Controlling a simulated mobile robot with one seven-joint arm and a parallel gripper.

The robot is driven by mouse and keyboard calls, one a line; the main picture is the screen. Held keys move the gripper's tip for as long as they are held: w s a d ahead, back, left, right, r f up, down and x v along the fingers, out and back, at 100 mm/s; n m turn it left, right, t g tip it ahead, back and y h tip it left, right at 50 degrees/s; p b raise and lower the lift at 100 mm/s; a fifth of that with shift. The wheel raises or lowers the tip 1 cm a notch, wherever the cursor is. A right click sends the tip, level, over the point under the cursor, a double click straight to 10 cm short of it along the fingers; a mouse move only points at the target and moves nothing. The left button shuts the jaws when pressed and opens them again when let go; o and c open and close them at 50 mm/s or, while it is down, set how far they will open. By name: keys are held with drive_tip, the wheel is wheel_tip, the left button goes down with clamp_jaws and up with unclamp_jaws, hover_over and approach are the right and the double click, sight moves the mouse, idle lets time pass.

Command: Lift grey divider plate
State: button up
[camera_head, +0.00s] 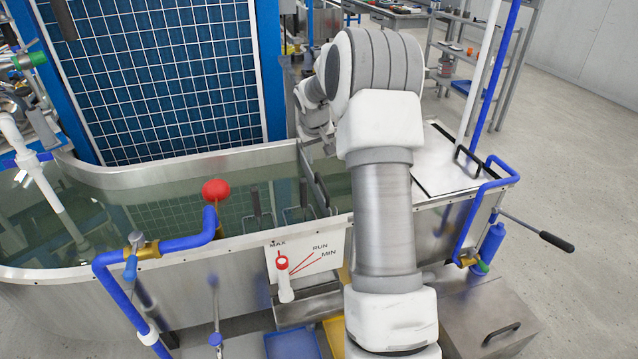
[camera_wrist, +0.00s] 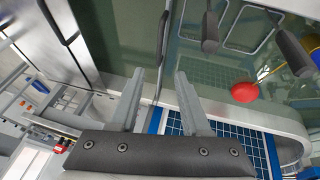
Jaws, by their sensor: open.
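The grey divider plate (camera_head: 309,178) stands upright across the tank, just left of my arm in the head view. A dark bar shows along its right side. In the wrist view a thin upright plate edge (camera_wrist: 164,55), which looks like the divider's, runs between the two fingers of my gripper (camera_wrist: 160,92). My gripper is open, with a gap on both sides of that edge in the picture. I cannot tell how deep the fingers are relative to the edge. My arm hides part of the plate's surroundings in the head view.
The water-filled tank (camera_head: 200,160) has wire baskets with dark handles (camera_head: 258,200) left of the divider. A red ball float (camera_head: 215,190) and blue pipes (camera_head: 112,290) are at the front rim. A metal lid (camera_head: 440,165) with a black handle covers the right end. A blue grid panel (camera_head: 165,80) stands behind.

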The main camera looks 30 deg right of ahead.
sight(323, 185)
drive_tip(key=b+x, duration=0.4)
drive_tip(key=x, duration=1.2)
drive_tip(key=shift+f, duration=0.15)
drive_tip(key=shift+c, duration=0.3)
clamp_jaws()
idle(0.5)
